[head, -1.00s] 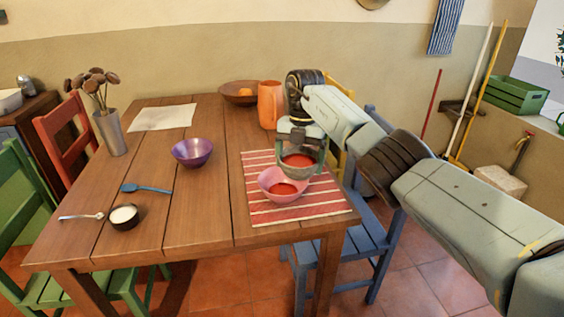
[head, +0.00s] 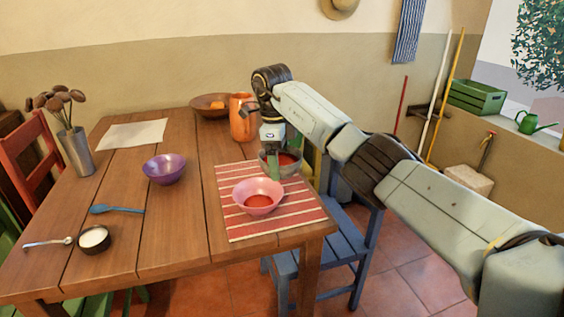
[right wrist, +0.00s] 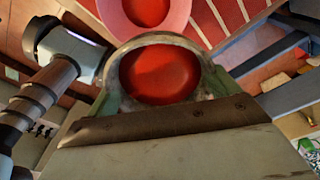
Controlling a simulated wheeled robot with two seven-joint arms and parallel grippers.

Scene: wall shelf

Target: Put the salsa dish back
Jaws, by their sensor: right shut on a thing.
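A grey-green dish (head: 289,164) of red salsa is in my right gripper (head: 272,150), behind and right of the pink bowl. It also shows in the right wrist view (right wrist: 160,74), with its red contents level inside the rim and the gripper closed on its near side. It is near the far right part of the red striped mat (head: 283,222); I cannot tell its height above the mat. A pink bowl (head: 258,190) with red contents stands on the mat; part of it shows in the right wrist view (right wrist: 178,17). My left gripper is not in view.
An orange pitcher (head: 243,122) and a brown bowl (head: 210,108) stand behind my right gripper. A purple bowl (head: 164,168), blue spoon (head: 117,209) and small dark bowl (head: 94,240) are left. A blue chair (head: 350,240) is right.

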